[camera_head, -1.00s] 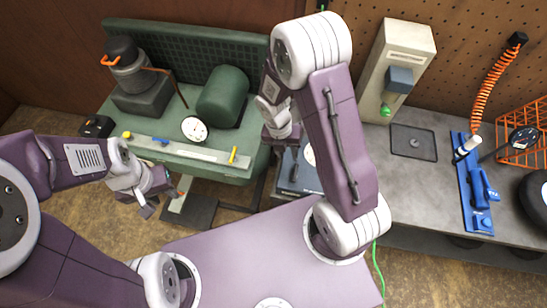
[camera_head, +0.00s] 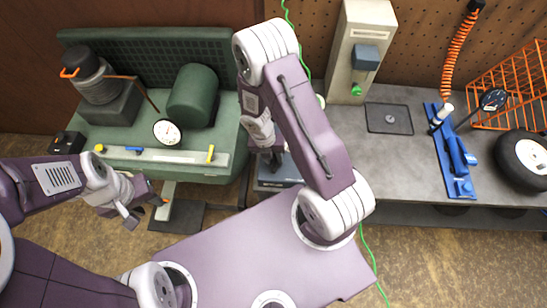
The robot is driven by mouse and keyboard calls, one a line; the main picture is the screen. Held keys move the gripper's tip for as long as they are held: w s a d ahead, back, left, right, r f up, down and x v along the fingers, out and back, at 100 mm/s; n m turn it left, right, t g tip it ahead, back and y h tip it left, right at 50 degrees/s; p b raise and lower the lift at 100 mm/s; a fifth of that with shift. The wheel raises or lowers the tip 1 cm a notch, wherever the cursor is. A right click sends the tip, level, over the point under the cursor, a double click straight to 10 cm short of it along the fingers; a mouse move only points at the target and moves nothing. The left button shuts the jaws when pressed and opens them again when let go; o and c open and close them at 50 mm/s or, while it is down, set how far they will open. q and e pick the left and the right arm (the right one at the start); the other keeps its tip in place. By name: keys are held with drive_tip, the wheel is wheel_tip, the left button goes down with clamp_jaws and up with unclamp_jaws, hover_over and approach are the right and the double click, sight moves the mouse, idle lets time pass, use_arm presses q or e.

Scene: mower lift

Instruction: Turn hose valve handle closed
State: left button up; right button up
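I cannot tell for sure which part is the hose valve handle. On the green machine (camera_head: 215,172) at left, a pale strip (camera_head: 175,158) carries a yellow upright lever (camera_head: 211,153), a blue piece (camera_head: 134,149) and a yellow knob (camera_head: 99,148). At right, an orange coiled hose (camera_head: 459,50) hangs down to a blue fixture (camera_head: 445,140) with a blue lever-like part (camera_head: 458,152). My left gripper (camera_head: 143,212) is in front of the green machine, apart from it, with its fingers spread and empty. My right gripper (camera_head: 274,162) hangs beside the machine, partly hidden by my arm; its fingers are unclear.
A grey bench (camera_head: 350,160) runs along the right. It holds a beige dispenser (camera_head: 352,75), a dark tray (camera_head: 389,119), a wheel (camera_head: 525,160) and an orange wire rack (camera_head: 520,75). A round gauge (camera_head: 167,132) stands on the green machine. A green cord (camera_head: 373,265) trails on the floor.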

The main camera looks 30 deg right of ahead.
drive_tip(key=shift+a, duration=0.1)
clamp_jaws()
drive_tip(key=shift+r, duration=0.1)
